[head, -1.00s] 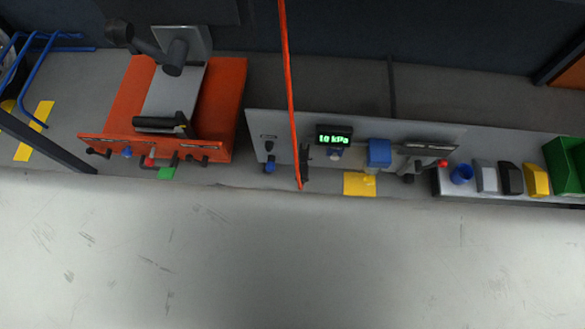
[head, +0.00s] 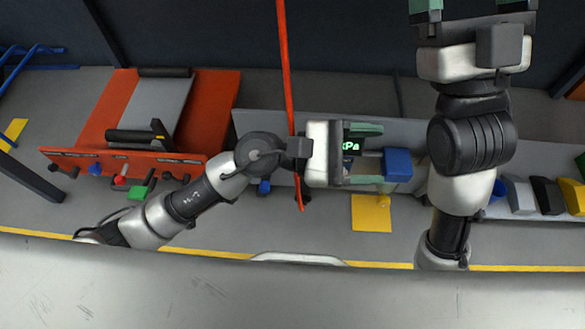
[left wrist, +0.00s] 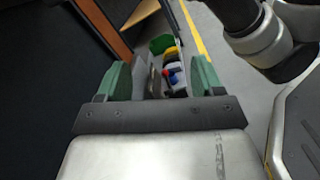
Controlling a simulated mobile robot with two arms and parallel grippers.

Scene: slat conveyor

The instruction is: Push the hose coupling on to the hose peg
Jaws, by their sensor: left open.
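The orange-red hose (head: 286,70) hangs down the head view and passes behind my left wrist to its lower end, in front of the grey panel. I cannot clearly tell the coupling or the peg apart from the other fittings; the panel's middle is partly hidden by my left gripper. My left gripper (head: 363,155) is open, with its green fingers apart over the panel, just left of a blue block (head: 398,164). In the left wrist view the open fingers (left wrist: 160,80) have a grey plate between them. My right gripper (head: 472,8) is raised at the top right, fingers apart.
An orange unit (head: 213,113) with a grey top stands at the left. A yellow patch (head: 371,213) lies below the panel. Several small bins, including a black one (head: 547,195), line the right, partly behind my right arm. A green bin also shows in the left wrist view (left wrist: 160,43).

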